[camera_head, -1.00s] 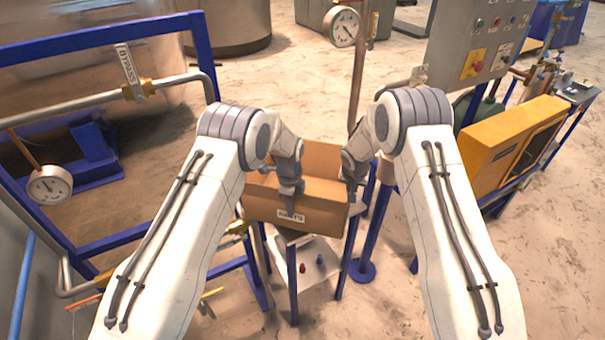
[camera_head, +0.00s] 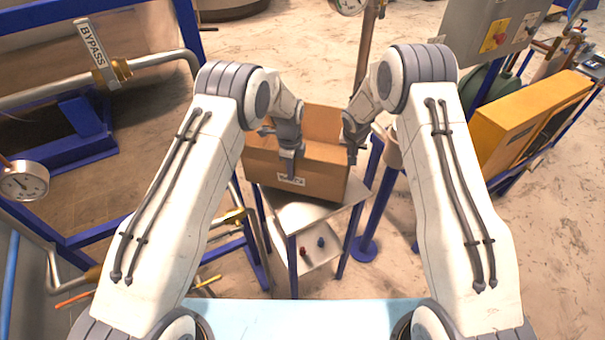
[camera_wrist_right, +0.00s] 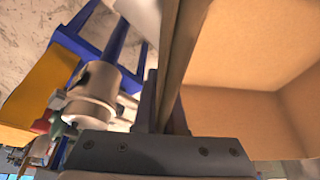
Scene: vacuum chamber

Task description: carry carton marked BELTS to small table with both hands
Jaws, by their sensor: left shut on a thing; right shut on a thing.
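The open brown carton (camera_head: 318,180) is in the middle of the head view, with a white label on its near side; the label's print is too small to read surely. My left gripper (camera_head: 288,165) is shut on the carton's near wall. My right gripper (camera_head: 352,150) is shut on its right wall. In the right wrist view the carton's inside (camera_wrist_right: 245,105) fills the right, and the wall runs between the fingers of the right gripper (camera_wrist_right: 172,95). The small table (camera_head: 297,217), with a metal top and blue legs, is below the carton. I cannot tell whether they touch.
A lower shelf (camera_head: 312,252) holds small red and dark items. A blue post (camera_head: 375,210) stands close right of the table. The BYPASS pipe (camera_head: 150,72) and blue frame are left. A yellow cabinet (camera_head: 525,120) is right. Bare floor lies in front right.

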